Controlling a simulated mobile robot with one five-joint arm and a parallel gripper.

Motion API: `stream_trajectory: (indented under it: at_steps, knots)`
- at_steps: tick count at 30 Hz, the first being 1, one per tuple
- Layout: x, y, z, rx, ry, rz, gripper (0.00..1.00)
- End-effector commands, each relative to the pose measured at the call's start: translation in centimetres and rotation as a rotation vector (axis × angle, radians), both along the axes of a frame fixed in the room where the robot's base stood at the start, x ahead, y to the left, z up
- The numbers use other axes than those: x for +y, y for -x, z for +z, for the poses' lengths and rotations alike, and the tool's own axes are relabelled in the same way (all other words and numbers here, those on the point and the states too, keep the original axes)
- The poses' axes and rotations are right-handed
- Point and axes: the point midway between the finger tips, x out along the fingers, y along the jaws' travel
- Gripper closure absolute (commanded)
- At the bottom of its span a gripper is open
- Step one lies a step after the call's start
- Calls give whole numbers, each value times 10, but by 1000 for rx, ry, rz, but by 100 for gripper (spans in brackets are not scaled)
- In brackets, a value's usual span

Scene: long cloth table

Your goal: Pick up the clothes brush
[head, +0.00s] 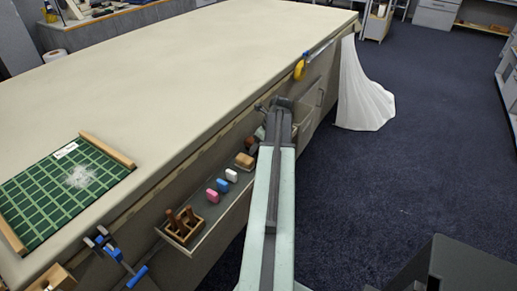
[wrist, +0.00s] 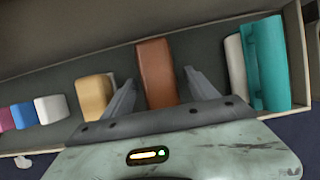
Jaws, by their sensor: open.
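A plain brown, oblong block (wrist: 156,72), which looks like the clothes brush, lies in a dark-floored tray in the wrist view. No bristles show, so I cannot be sure of it. My gripper (wrist: 159,78) is open, with one finger on each side of the brown block and a gap showing on both sides. The block's near end is hidden behind my gripper's body. In the head view a brown thing (head: 250,143) shows in the tray beside my arm, partly covered. My fingers cannot be made out there.
The tray (head: 222,213) runs along the table's side. A tan block (wrist: 95,95) lies left of the gripper, then white, blue and pink blocks. A white piece (wrist: 235,65) and a teal thing (wrist: 266,65) lie right. The cloth table (head: 190,80) stands alongside.

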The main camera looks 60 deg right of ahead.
Motion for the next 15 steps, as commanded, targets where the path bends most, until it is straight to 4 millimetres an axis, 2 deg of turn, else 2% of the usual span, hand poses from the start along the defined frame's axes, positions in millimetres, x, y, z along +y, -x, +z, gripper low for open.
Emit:
stream_trajectory:
  at_steps: [11, 12, 15]
  knots:
    - [0, 1, -5, 0, 0, -1, 33]
    - [0, 1, -5, 0, 0, -1, 38]
    - [0, 1, -5, 0, 0, -1, 66]
